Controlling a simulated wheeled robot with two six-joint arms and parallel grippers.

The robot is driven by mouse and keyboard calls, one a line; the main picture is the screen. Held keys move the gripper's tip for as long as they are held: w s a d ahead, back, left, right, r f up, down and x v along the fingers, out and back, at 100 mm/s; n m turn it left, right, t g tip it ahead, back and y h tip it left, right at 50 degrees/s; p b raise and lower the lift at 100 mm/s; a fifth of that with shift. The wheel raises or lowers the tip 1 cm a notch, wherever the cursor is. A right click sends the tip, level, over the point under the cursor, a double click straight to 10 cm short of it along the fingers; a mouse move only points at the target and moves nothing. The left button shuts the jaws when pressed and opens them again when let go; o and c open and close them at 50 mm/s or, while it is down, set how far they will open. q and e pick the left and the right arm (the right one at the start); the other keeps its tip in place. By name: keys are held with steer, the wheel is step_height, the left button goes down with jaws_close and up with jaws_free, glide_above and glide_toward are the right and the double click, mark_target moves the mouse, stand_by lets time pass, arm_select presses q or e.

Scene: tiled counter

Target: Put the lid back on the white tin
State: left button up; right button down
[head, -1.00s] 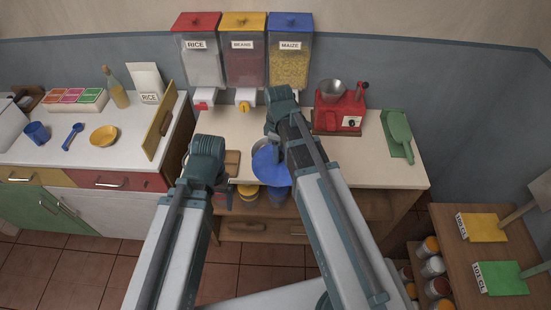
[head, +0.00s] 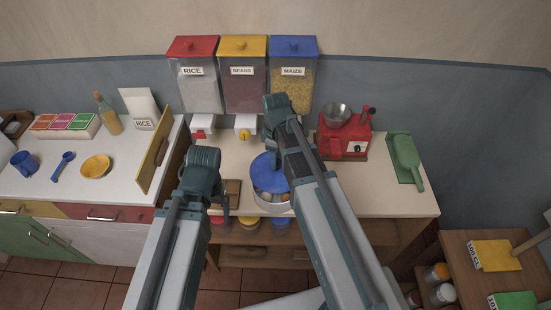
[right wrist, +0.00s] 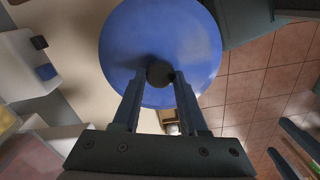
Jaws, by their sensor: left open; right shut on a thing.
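A blue round lid (head: 264,170) hangs above the white tin (head: 272,206) on the middle counter. It also fills the upper middle of the right wrist view (right wrist: 190,40). My right gripper (right wrist: 160,76) is shut on the lid's dark knob; its arm hides part of the lid in the head view. Part of the tin's open top, with orange and pale contents, shows below the lid's front edge. I cannot tell how large the gap is. My left gripper (head: 222,205) is open and empty, left of the tin.
Rice, beans and maize dispensers (head: 243,85) stand behind. A red grinder (head: 344,143) and a green scoop (head: 405,158) are to the right. The counter's front right is clear.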

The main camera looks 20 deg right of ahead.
steer(key=shift+f+b, duration=2.75)
steer(key=shift+f, duration=0.2)
steer(key=shift+f, duration=0.15)
jaws_free()
steer(key=shift+r, duration=0.2)
steer(key=shift+r+p, duration=3.4)
steer(key=shift+p, duration=0.05)
steer(key=shift+f, duration=0.1)
steer(key=shift+c, duration=0.3)
